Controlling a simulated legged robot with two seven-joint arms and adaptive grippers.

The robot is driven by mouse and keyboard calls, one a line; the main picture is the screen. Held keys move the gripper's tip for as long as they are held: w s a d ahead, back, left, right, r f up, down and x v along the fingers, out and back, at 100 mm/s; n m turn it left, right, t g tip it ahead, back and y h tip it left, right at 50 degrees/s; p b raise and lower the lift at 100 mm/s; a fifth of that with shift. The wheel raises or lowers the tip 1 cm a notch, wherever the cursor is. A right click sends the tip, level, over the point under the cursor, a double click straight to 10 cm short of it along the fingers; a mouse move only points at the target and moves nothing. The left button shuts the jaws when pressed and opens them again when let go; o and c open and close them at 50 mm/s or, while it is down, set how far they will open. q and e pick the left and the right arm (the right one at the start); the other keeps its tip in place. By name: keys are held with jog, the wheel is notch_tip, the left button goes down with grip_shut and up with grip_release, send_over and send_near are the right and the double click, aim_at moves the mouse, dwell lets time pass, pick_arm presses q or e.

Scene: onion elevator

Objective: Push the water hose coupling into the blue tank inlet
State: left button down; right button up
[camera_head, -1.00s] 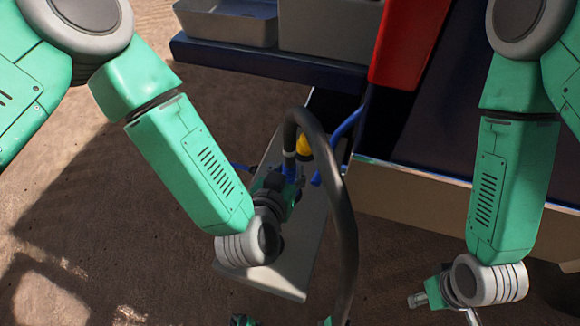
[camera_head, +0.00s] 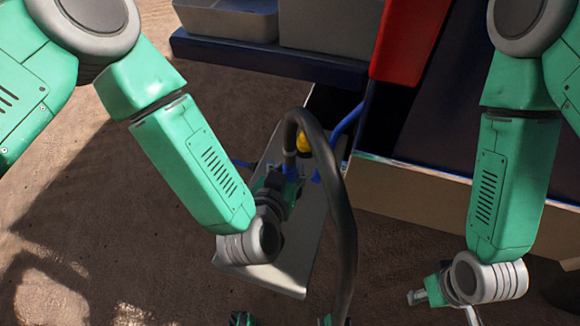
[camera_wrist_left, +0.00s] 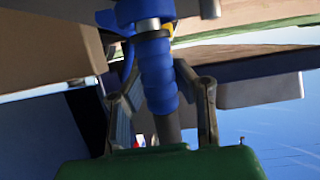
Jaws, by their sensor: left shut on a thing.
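The blue ribbed hose coupling (camera_wrist_left: 158,75) sits between the fingers of my left gripper (camera_wrist_left: 160,100) in the left wrist view, and the gripper is shut on it. A metal collar shows directly above the coupling, below a blue inlet (camera_wrist_left: 143,11); how deep they fit is unclear. In the head view the left gripper (camera_head: 291,184) is beside the dark hose (camera_head: 345,225), which loops up and over to the right. The fingertips are mostly hidden there. My right gripper (camera_head: 437,292) is low at the right, partly cut off, away from the hose.
A pale flat plate (camera_head: 288,275) lies under the left gripper. A yellow part (camera_head: 304,144) and a blue pipe (camera_head: 344,125) are close to the hose. Grey bins (camera_head: 228,22) stand on a dark blue ledge behind, with a red panel (camera_head: 408,40) at right. Brown ground is open at left.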

pick_arm(q)
jog(key=c, duration=1.3)
grip_release()
jog(key=shift+f, duration=0.1)
jog(key=shift+o, duration=0.2)
jog(key=shift+s, duration=0.1)
